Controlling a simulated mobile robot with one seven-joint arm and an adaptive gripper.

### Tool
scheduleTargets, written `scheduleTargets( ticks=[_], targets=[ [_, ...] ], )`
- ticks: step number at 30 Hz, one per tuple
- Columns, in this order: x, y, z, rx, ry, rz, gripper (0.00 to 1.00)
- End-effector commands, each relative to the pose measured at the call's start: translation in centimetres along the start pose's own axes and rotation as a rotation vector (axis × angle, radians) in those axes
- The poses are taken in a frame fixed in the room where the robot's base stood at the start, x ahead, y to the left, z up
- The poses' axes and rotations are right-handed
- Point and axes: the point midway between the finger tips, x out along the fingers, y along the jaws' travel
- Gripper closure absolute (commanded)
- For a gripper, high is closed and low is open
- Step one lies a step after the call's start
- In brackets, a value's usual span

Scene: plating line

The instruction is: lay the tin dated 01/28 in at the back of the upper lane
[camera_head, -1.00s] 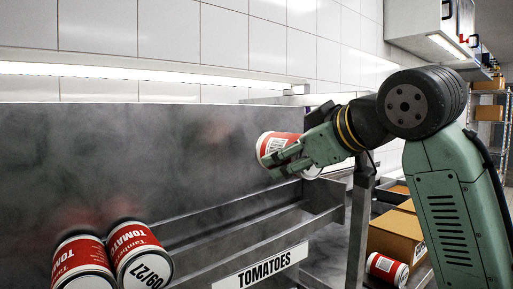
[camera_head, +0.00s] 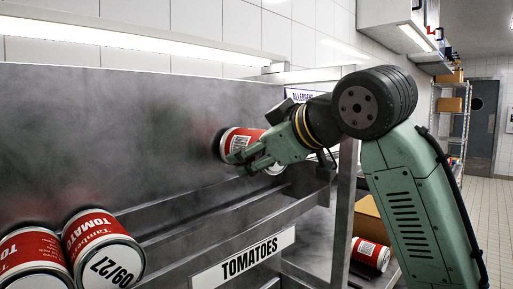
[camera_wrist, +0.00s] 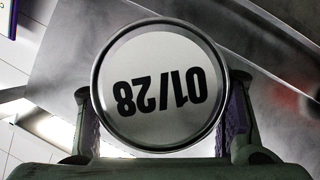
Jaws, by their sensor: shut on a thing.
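My gripper (camera_head: 262,153) is shut on a red and white tin (camera_head: 238,141), held on its side over the right part of the steel rack. In the wrist view the end of this held tin (camera_wrist: 158,85) reads 01/28, upside down, between the two fingers. The upper lane (camera_head: 185,236) is a sloping steel channel below the held tin. A tin dated 09/27 (camera_head: 100,244) and another red tin (camera_head: 28,255) lie side by side at the left end of the rack. The second tin's date is not readable.
A TOMATOES label (camera_head: 243,256) is on the rack's front rail. A steel back panel (camera_head: 110,130) rises behind the lane. Another tin (camera_head: 371,253) lies low at the right by a cardboard box (camera_head: 369,219). The lane right of the 09/27 tin looks clear.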

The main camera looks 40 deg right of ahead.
Motion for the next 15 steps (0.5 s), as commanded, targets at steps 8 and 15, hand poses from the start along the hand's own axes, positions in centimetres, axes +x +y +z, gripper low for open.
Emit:
scheduleTargets(
  ticks=[8, 15],
  targets=[
    [1.0, -1.5, 2.4, -0.001, 0.004, 0.0, 0.86],
    [1.8, -2.6, 4.3, 0.0, 0.004, 0.0, 0.86]
  ],
)
